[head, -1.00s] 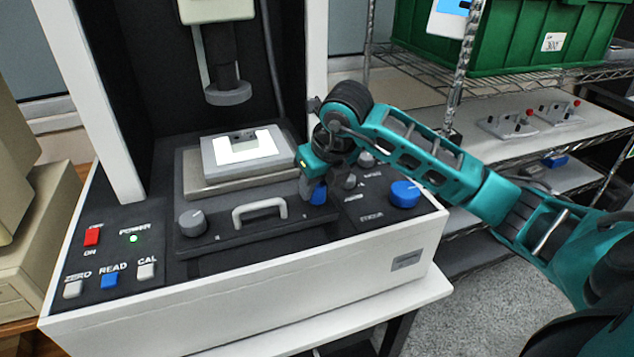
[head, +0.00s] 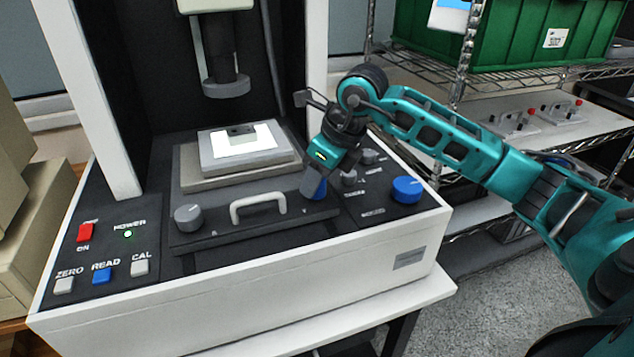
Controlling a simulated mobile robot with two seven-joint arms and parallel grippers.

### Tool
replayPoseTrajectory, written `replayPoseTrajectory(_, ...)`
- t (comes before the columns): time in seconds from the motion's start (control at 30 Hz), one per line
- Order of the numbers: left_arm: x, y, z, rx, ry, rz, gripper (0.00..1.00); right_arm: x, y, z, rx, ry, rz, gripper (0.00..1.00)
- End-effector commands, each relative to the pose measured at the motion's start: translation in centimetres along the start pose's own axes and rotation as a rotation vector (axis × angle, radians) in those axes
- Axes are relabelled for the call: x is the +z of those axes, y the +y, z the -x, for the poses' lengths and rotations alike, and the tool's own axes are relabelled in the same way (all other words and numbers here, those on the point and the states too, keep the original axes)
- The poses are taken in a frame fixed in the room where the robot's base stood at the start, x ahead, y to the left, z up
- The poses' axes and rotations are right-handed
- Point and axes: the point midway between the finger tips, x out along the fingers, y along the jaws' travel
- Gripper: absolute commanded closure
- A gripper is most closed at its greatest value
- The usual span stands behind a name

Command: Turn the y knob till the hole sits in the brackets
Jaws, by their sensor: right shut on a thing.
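The hole and the brackets are too small to make out. My left gripper is not in view.
A grey knob (head: 187,217) and a pale handle (head: 258,206) sit on the front bar, left of my gripper. A larger blue knob (head: 406,189) and small grey knobs are to the right. The probe column (head: 224,84) hangs above the stage. Several buttons are at front left.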

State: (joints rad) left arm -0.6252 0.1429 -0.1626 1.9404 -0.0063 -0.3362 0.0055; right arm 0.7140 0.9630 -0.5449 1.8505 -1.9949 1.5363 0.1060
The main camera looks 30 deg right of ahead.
Motion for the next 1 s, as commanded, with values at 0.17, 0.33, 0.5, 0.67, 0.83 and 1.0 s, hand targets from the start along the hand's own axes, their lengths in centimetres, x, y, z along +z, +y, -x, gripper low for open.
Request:
replayPoseTrajectory(0.17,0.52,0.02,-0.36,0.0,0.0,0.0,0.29,0.04,-0.12,0.0,0.057,-0.003,0.141,0.95)
replayPoseTrajectory(0.33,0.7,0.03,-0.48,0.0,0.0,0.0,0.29,0.06,-0.07,0.03,0.105,-0.002,0.256,0.95)
replayPoseTrajectory(0.5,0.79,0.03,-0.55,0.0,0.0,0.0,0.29,0.07,-0.06,0.06,0.14,-0.002,0.341,0.95)
replayPoseTrajectory(0.67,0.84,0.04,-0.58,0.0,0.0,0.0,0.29,0.09,-0.03,0.08,0.161,-0.003,0.391,0.95)
replayPoseTrajectory(0.83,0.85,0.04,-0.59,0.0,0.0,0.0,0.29,0.1,-0.05,0.09,0.17,-0.003,0.415,0.95)
replayPoseTrajectory(1.0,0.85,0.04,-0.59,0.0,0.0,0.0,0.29,0.1,-0.04,0.1,0.172,-0.003,0.421,0.95)
